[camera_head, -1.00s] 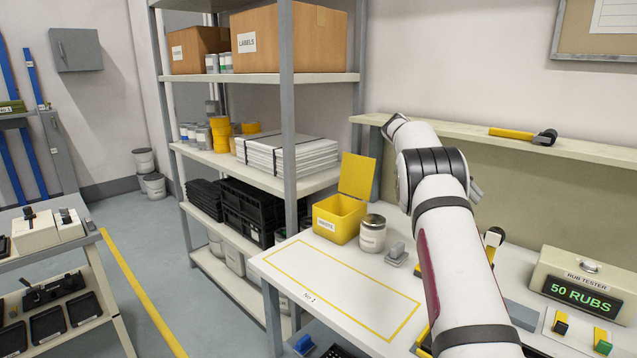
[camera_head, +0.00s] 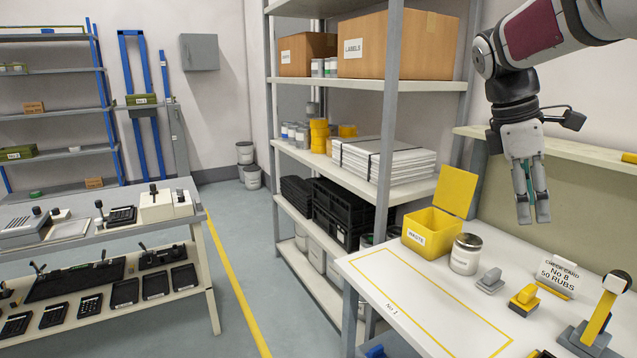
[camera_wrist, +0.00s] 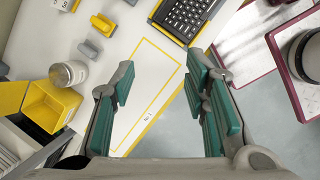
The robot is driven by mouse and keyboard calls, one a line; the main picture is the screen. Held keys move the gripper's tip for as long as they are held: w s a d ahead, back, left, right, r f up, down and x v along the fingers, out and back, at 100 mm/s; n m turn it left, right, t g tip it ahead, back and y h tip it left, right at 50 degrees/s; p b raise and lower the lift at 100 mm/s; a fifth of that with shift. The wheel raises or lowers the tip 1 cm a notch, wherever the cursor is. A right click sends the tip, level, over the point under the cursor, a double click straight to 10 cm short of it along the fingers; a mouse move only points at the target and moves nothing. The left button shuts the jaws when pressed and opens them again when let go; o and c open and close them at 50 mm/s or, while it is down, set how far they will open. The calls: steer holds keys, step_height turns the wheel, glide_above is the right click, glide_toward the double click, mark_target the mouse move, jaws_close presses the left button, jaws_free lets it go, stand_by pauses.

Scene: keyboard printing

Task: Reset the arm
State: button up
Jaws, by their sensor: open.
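My arm reaches in from the top right in the head view.
An open yellow waste bin (camera_head: 430,232), a lidded jar (camera_head: 466,254), a grey block (camera_head: 490,281) and a yellow block (camera_head: 525,299) stand on the bench. A keyboard (camera_wrist: 187,14) shows in the wrist view. Shelving (camera_head: 390,110) stands left.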

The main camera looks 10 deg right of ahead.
steer(key=s+a+f+m+t+y, duration=0.2)
steer(key=s+a+f+m, duration=0.2)
steer(key=s+a, duration=0.6)
steer(key=s+a+f+m+t+y, duration=0.2)
steer(key=s+a+f+m+t, duration=0.1)
steer(key=s+a+m, duration=0.4)
steer(key=s+a+f, duration=0.1)
steer(key=s+a, duration=0.2)
steer(key=shift+s+a+f+p, duration=0.15)
steer(key=shift+s+f+p, duration=0.15)
steer(key=shift+p, duration=0.1)
